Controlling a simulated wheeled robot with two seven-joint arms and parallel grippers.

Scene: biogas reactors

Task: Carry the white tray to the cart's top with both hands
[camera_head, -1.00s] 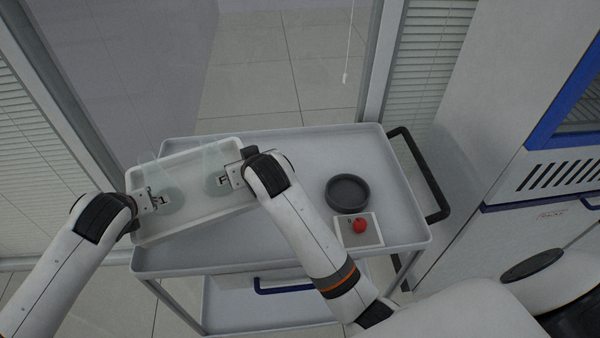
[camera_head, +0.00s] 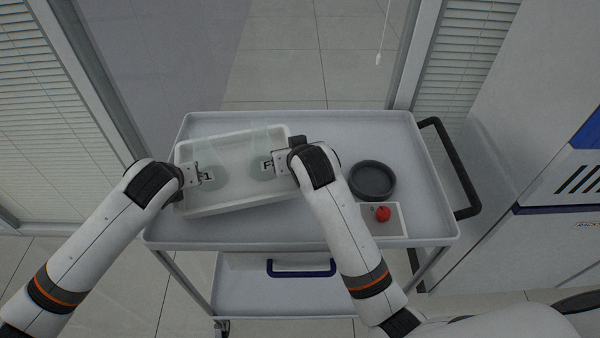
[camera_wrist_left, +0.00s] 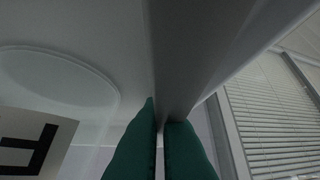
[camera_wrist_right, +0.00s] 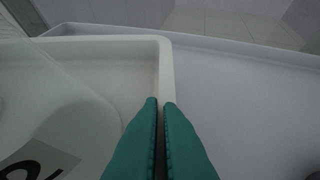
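The white tray (camera_head: 250,203) is over the left part of the cart's top (camera_head: 345,130), turned a little askew. I cannot tell whether it touches the surface. Two clear glass vessels (camera_head: 215,158) (camera_head: 258,150) stand in it. My left gripper (camera_head: 187,175) is shut on the tray's left wall; its green fingers (camera_wrist_left: 160,125) pinch the wall in the left wrist view. My right gripper (camera_head: 284,162) is shut on the right wall, and its fingers (camera_wrist_right: 160,108) meet at the rim in the right wrist view. The fingertips are partly hidden in the head view.
A dark round dish (camera_head: 373,181) and a red object (camera_head: 383,213) on a small pale square plate (camera_head: 396,222) occupy the cart's right side. A black handle (camera_head: 455,170) is on the cart's right end. Glass panels and blinds stand behind.

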